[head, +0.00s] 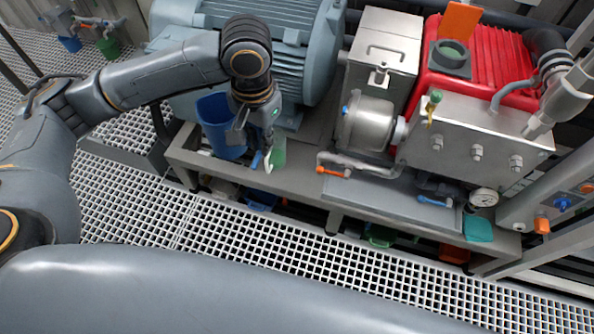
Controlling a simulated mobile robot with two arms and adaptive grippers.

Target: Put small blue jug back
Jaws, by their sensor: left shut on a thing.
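A blue jug (218,124), open at the top, is at the left end of the grey skid frame, in front of the big grey-blue motor. My left gripper (258,158) reaches down from above at the jug's right side. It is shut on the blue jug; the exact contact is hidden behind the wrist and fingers. Whether the jug touches the frame below cannot be told. A green piece (279,150) shows just right of the fingers. My right gripper is not in view.
The skid frame (300,172) carries the motor (283,40), a red ribbed pump (480,65) and a steel block with valves. Orange (334,171) and blue (434,201) valve handles stick out at the front. Blue (70,43) and green (108,47) vessels stand far left.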

